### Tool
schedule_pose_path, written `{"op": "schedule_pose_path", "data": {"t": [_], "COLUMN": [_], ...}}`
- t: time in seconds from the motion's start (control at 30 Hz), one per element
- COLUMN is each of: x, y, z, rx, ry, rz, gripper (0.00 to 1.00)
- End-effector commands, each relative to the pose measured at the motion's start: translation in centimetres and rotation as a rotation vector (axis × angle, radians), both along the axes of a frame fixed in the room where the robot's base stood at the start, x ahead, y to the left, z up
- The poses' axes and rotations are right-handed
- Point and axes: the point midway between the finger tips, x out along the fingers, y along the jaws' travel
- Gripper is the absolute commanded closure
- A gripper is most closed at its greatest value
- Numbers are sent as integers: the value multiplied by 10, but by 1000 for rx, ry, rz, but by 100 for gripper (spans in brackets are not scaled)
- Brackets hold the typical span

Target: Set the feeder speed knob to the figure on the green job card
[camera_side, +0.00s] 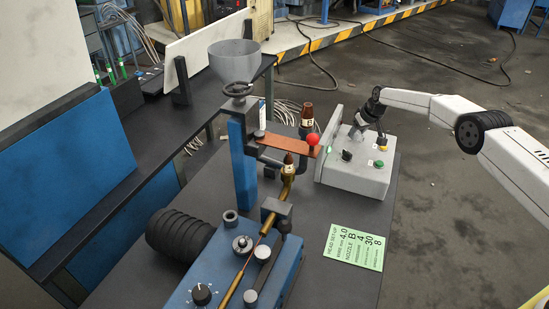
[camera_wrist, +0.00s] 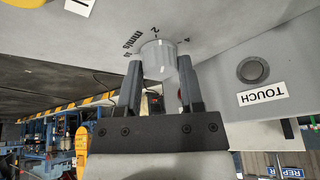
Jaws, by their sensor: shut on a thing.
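In the wrist view, the two fingers of my gripper (camera_wrist: 160,85) are closed on a pale grey round knob (camera_wrist: 158,60). Printed marks beside it include "mm/s", "2" and "4"; I cannot make out a pointer on the knob. In the side view my gripper (camera_side: 362,128) is at the back of the grey control box (camera_side: 350,182), and the held knob is hard to see there. The green job card (camera_side: 355,247) lies flat in front of the box. It reads "HEAD SET-UP", with 4.0, B, 4, 30 and 8; the smaller line labels are hard to read.
The box top also carries a black knob (camera_side: 346,156), a green button (camera_side: 378,163) and a yellow button (camera_side: 383,149). A "TOUCH" label (camera_wrist: 263,93) sits near the held knob. The blue machine with a funnel (camera_side: 235,60) and a red-balled lever (camera_side: 312,140) stands left.

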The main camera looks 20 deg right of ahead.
Motion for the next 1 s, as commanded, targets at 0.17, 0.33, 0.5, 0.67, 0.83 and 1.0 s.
{"op": "schedule_pose_path", "data": {"t": [0.17, 0.33, 0.5, 0.67, 0.83, 1.0], "x": [0, 0, 0, 0, 0, 0], "y": [1, 2, 2, 2, 2, 3], "z": [1, 0, 0, 0, 0, 0], "rx": [1, -1, 0, 0, -1, 1], "ry": [-1, -2, -2, -3, -4, -3], "rz": [-112, -231, -354, -469, -589, -696], "gripper": [100, 100, 100, 100, 100, 100]}}
